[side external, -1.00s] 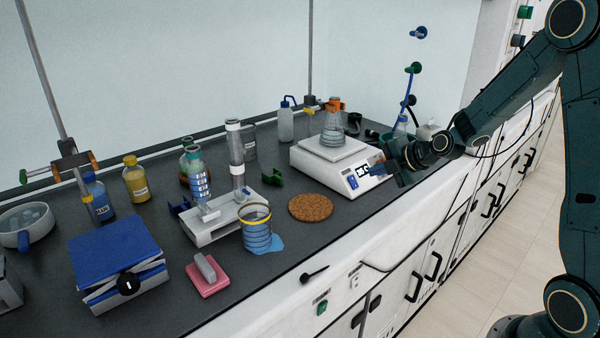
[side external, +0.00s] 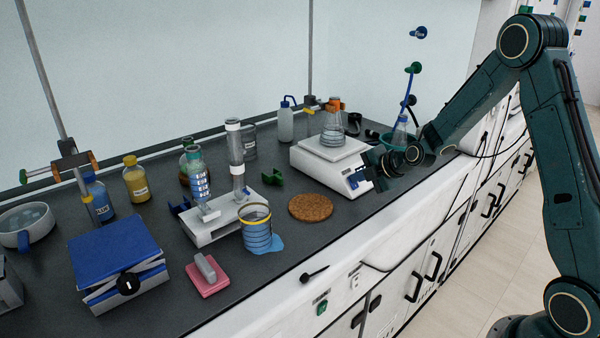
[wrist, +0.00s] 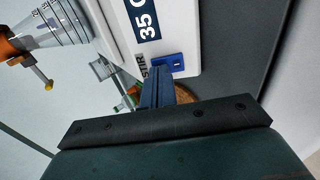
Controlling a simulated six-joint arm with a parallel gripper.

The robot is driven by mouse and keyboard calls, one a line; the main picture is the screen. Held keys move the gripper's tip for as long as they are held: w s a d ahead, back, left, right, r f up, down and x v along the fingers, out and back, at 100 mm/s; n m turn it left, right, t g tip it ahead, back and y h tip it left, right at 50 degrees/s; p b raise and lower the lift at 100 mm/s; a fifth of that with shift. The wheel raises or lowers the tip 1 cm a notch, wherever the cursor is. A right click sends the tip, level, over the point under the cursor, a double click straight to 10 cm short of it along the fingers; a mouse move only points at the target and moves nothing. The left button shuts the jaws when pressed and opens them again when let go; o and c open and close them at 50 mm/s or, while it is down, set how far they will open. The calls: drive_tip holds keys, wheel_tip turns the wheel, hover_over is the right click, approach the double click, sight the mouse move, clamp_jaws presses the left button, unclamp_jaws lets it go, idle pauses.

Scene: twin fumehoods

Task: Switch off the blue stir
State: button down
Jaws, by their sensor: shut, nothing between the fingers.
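The white stirrer (side external: 318,176) stands on the bench with a conical flask (side external: 333,133) on its plate.
An orange clamp (side external: 333,104) is at the flask's neck. A round-bottomed vessel (side external: 399,135) is behind my wrist. The bench's front edge is below my gripper.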

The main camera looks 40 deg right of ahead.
drive_tip(key=shift+w, duration=0.15)
idle(0.3)
drive_tip(key=shift+r, duration=0.1)
drive_tip(key=shift+r, duration=0.65)
drive_tip(key=shift+r, duration=0.1)
drive_tip(key=w+r+v, duration=0.2)
drive_tip(key=v, duration=1.1)
drive_tip(key=shift+s+r, duration=0.2)
drive_tip(key=shift+r, duration=0.25)
drive_tip(key=shift+a, duration=0.1)
